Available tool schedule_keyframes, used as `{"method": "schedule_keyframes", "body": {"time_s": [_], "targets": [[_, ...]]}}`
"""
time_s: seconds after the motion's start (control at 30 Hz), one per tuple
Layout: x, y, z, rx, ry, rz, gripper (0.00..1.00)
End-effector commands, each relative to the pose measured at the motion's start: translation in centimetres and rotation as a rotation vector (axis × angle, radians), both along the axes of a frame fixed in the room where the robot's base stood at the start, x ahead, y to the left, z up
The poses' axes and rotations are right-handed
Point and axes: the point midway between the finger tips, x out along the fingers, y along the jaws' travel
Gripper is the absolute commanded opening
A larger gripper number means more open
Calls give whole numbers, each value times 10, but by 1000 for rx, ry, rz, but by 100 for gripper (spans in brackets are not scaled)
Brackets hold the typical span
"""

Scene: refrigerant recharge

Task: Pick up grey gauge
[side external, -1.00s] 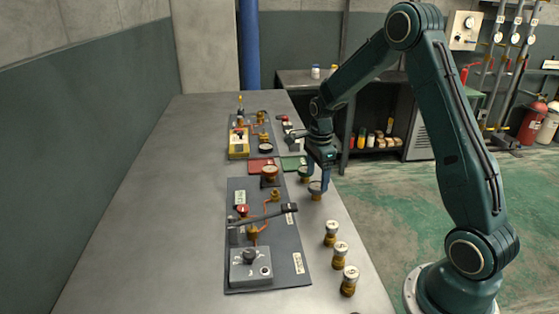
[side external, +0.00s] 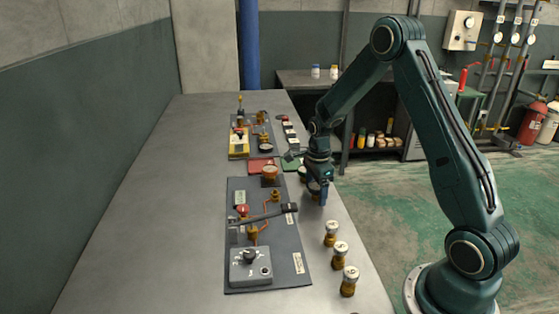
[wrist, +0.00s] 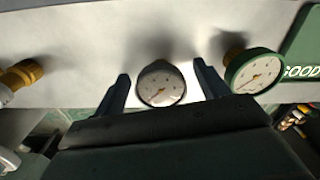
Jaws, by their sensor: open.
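The grey gauge (wrist: 161,86) has a white dial and a dark grey rim. In the wrist view it stands between the two fingers of my gripper (wrist: 161,72), with a visible gap on each side. In the side view my gripper (side external: 319,190) is low over the right edge of the bench and mostly hides this gauge. The jaws are open, and nothing is held.
A green-rimmed gauge (wrist: 253,71) stands just right of my right finger in the wrist view, beside a green mat (wrist: 305,45) marked GOOD. Brass-based gauges (side external: 340,255) stand along the near right bench edge. A panel (side external: 270,275) with valves lies left.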

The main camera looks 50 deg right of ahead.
Motion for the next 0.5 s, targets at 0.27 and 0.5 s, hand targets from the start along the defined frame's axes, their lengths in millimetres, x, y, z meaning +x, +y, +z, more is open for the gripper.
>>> {"method": "schedule_keyframes", "body": {"time_s": [0.27, 0.5], "targets": [[0, 0, 0, 0, 0, 0, 40], [0, 0, 1, -1, -1, 0, 26]]}}
